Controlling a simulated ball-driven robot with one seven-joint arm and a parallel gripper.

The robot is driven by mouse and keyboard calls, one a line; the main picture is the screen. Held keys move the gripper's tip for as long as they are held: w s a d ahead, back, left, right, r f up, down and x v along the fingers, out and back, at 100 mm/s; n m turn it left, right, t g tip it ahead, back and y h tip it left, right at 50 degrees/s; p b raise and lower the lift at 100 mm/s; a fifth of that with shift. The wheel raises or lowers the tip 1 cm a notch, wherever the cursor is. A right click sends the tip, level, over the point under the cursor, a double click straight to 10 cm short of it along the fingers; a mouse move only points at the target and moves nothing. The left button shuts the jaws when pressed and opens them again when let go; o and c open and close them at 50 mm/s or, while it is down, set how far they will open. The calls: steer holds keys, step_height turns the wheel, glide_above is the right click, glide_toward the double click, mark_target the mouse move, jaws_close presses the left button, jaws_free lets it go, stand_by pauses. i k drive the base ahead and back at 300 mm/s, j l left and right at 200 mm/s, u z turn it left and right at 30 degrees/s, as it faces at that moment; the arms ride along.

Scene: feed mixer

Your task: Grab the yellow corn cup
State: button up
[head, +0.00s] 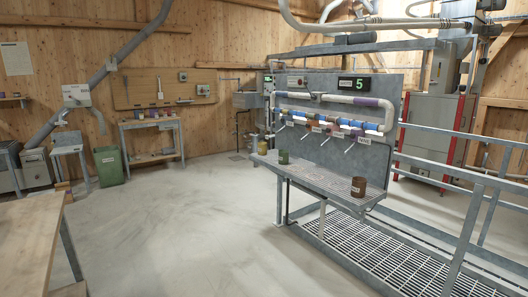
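A small yellow cup (262,146) stands at the far left end of the metal shelf (318,176) of the dosing station. Its label is too small to read here. A green cup (283,157) stands on the same shelf, nearer and to the right of the yellow one. A brown cup (358,187) with a light label stands near the shelf's right end. My gripper is not in view.
Above the shelf, pipes with several taps (320,127) run along a grey panel. A railing (470,185) and grating (375,250) lie on the right. A wooden table (30,230) stands at the left front. The concrete floor (190,220) between is clear.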

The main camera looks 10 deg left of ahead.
mark_target(262, 146)
steer(key=i+z, duration=0.3)
steer(key=i, duration=0.2)
steer(key=i+u, duration=0.5)
steer(key=i, duration=0.25)
steer(key=i+l+u, duration=0.25)
steer(key=i+u, duration=0.2)
steer(key=i, duration=0.25)
steer(key=i+u, duration=0.25)
steer(key=i, duration=1.5)
steer(key=i+z, duration=0.15)
steer(key=i, duration=1.8)
steer(key=i+u, duration=0.15)
steer(key=i, duration=0.15)
